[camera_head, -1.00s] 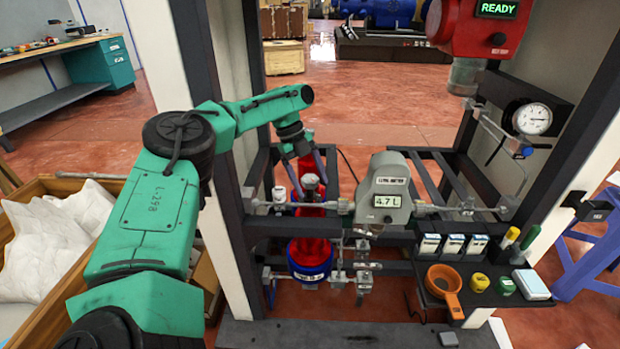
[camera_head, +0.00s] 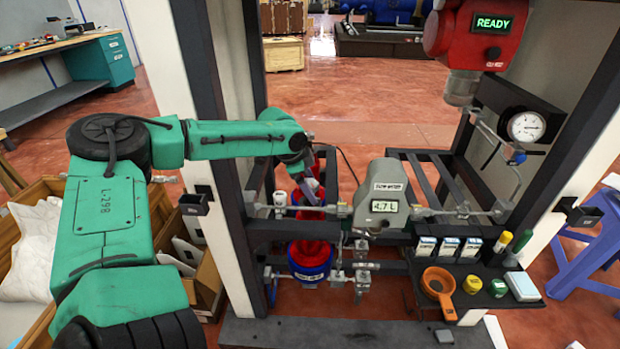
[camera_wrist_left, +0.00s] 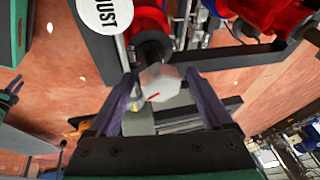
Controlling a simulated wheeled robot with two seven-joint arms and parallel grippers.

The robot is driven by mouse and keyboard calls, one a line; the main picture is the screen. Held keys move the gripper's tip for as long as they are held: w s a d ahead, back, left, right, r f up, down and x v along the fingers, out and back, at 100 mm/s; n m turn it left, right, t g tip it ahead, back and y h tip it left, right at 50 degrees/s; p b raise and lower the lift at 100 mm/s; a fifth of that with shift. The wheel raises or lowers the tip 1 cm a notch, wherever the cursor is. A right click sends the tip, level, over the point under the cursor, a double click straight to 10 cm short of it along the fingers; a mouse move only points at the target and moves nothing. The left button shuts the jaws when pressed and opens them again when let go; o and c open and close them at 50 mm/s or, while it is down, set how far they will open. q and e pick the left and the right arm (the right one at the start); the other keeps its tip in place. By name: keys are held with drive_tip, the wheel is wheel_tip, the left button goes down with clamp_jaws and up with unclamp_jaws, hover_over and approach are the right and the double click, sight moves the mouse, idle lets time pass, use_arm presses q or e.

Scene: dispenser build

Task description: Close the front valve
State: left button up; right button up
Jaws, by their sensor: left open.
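My left gripper (camera_head: 312,188) is open at the pipe line inside the frame, above a red and blue vessel (camera_head: 310,258). In the left wrist view the two fingers (camera_wrist_left: 165,92) stand either side of a grey hexagonal knob (camera_wrist_left: 160,80) with a red mark. Whether they touch it I cannot tell. In the head view the gripper hides this knob. A white-capped valve (camera_head: 280,199) shows just left of the gripper on the same line. No label shows which one is the front valve.
A grey flow meter (camera_head: 382,198) reading 4.7 L stands close right of the gripper. A frame post (camera_head: 228,170) is close to its left. A red unit (camera_head: 482,35) reading READY hangs upper right. A pressure gauge (camera_head: 526,126) and a small shelf (camera_head: 475,290) are at right.

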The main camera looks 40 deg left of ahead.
use_arm(q)
clamp_jaws()
drive_tip(key=shift+m, duration=0.3)
drive_tip(key=shift+a+f+m+h, duration=0.1)
drive_tip(key=shift+m+h, duration=0.3)
drive_tip(key=shift+m, duration=0.2)
drive_tip(key=shift+f+m+g, duration=0.15)
drive_tip(key=shift+m+g, duration=0.15)
drive_tip(key=shift+m, duration=0.3)
drive_tip(key=shift+r+h, duration=0.2)
drive_tip(key=shift+h, duration=0.1)
